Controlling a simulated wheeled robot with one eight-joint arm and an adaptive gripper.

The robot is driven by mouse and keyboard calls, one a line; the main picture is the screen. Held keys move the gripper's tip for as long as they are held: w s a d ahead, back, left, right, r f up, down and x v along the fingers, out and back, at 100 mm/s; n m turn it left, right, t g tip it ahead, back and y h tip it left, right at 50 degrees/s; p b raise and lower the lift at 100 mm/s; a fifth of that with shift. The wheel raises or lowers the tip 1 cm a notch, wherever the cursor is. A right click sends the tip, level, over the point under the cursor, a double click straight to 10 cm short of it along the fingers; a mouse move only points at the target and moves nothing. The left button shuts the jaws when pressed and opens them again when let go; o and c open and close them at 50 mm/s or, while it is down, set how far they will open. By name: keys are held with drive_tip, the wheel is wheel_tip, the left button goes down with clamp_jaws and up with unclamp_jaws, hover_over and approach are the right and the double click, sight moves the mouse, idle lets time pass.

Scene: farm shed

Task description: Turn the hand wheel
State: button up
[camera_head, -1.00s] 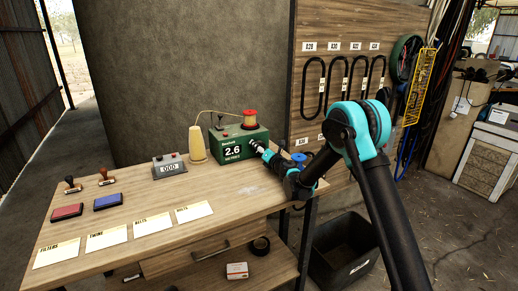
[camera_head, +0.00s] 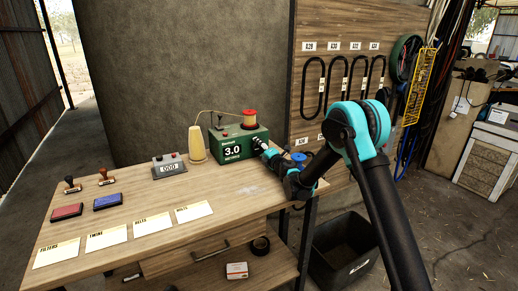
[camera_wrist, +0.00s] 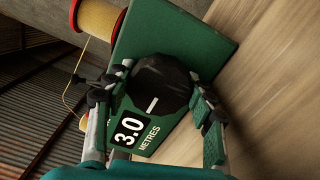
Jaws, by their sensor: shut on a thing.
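The green metering box (camera_head: 234,148) stands at the back of the workbench, and its display reads 3.0 METRES. In the wrist view the box (camera_wrist: 190,40) fills the middle, with the 3.0 display at lower left. The black hand wheel (camera_wrist: 160,85) is on the box's face, with a white mark pointing toward the display side. My gripper (camera_wrist: 155,108) is shut on the hand wheel, one finger on each side. In the head view my gripper (camera_head: 262,148) meets the box's right side, and the wheel is mostly hidden there.
A spool (camera_head: 249,118) sits on the box, with twine running to a cream cone (camera_head: 197,145) at its left. A grey counter (camera_head: 169,166), stamps, ink pads and paper labels lie on the workbench (camera_head: 120,192). A black bin (camera_head: 345,250) stands on the floor.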

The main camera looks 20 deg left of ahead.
idle(0.4)
drive_tip(key=o, duration=1.2)
drive_tip(key=v, duration=1.2)
